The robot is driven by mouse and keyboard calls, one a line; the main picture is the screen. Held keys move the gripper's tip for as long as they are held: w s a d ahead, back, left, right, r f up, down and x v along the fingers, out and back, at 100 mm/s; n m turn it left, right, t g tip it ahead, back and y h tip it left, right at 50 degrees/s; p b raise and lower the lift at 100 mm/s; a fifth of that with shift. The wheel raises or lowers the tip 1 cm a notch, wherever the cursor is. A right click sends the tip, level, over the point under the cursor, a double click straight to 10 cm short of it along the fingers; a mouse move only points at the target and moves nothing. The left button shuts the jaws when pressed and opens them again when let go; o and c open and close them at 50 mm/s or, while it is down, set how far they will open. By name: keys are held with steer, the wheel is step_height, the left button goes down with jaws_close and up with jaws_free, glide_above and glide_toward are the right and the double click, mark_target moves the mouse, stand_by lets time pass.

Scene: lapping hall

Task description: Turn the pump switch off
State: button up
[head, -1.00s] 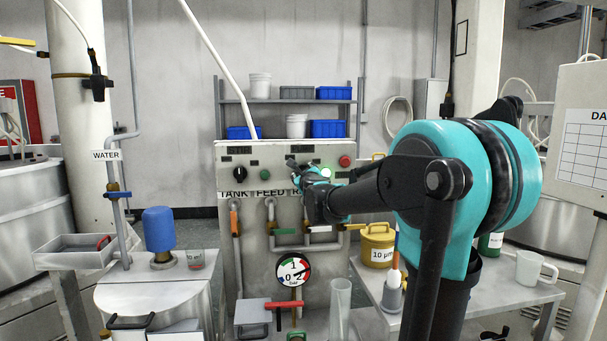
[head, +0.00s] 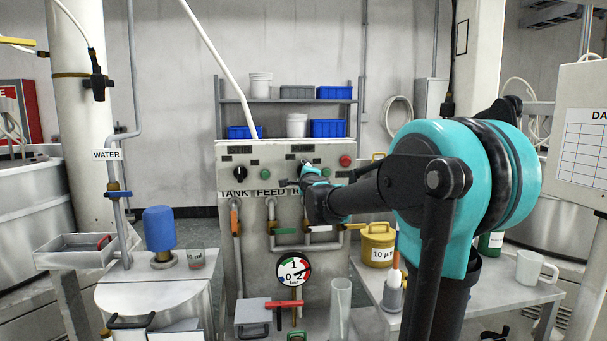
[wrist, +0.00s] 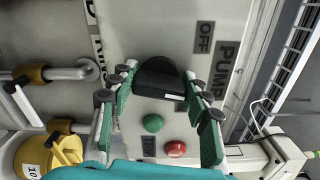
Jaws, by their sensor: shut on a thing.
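The pump switch is a black rotary knob (wrist: 160,78) with a white mark, on the pale panel beside the printed PUMP and OFF labels (wrist: 205,35) in the wrist view. My gripper (wrist: 160,84) has its green-padded fingers on both sides of the knob and is shut on it. The white mark sits at the end of the knob's bar on the OFF label's side of the picture, turned toward the lower right.
A green lamp (head: 326,172) and a red button (head: 345,160) sit close to the right of my gripper. Another black knob (head: 240,174) is farther left on the panel (head: 228,156). Pipes with coloured valve handles and a gauge (head: 293,271) are below.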

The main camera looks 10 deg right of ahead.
steer(key=shift+n, duration=1.1)
steer(key=shift+f, duration=0.1)
steer(key=o, duration=1.2)
steer(key=shift+c, duration=0.2)
steer(key=shift+s, duration=0.1)
steer(key=s, duration=1.1)
steer(key=shift+s, duration=0.4)
steer(key=shift+a+n, duration=0.1)
steer(key=shift+n, duration=0.2)
